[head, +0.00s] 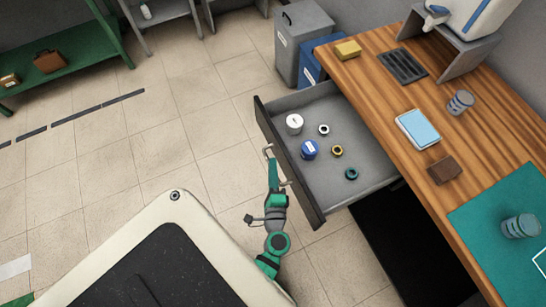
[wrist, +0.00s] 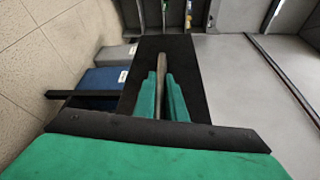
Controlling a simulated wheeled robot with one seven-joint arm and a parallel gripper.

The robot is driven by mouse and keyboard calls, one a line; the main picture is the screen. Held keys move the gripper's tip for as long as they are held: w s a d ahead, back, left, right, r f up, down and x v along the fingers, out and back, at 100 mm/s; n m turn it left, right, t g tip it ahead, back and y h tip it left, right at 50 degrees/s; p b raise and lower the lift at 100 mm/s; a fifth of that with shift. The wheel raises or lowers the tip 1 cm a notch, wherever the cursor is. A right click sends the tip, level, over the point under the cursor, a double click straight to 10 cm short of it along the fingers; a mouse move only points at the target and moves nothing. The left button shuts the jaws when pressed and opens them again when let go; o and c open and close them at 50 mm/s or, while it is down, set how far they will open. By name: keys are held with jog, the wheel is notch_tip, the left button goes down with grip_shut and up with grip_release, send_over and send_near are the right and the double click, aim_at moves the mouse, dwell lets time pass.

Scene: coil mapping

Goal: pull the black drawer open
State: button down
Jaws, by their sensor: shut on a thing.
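The black drawer (head: 312,208) stands pulled out from under the wooden workbench (head: 440,130), its grey inside in full view. My gripper (head: 273,172) is at the outer face of the drawer's dark front. In the wrist view my green fingers (wrist: 165,98) are closed on either side of the drawer's bar handle (wrist: 161,68), with the black front panel (wrist: 190,60) behind. In the head view the handle (head: 267,150) shows partly, its middle covered by my gripper.
A white-lidded jar (head: 294,122), a blue jar (head: 309,150) and several small rings (head: 337,151) lie in the drawer. Grey (head: 302,40) and blue (head: 310,68) bins stand beyond it. Tiled floor to its left is clear. A green shelf (head: 70,62) stands at upper left.

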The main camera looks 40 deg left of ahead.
jog(key=c, duration=1.8)
grip_release()
jog(key=v, duration=1.1)
jog(key=shift+w, duration=0.15)
jog(key=shift+f, duration=0.15)
jog(key=s+d+f+n+h, duration=0.1)
jog(key=s+d+n+h, duration=0.15)
jog(key=d+h, duration=0.3)
jog(key=s+d+f+n+h, duration=0.1)
jog(key=s+d+f+h, duration=0.2)
jog(key=d, duration=0.4)
jog(key=d+r+n+t+h, duration=0.1)
jog(key=d+r+n, duration=0.1)
jog(key=r, duration=0.3)
jog(key=s+d+r+n+t+h, duration=0.1)
jog(key=d+r+n, duration=0.1)
jog(key=r, duration=0.3)
jog(key=d+r+n+t+h, duration=0.2)
jog(key=d+r+n, duration=0.1)
jog(key=r, duration=0.2)
jog(key=shift+s+r, duration=0.4)
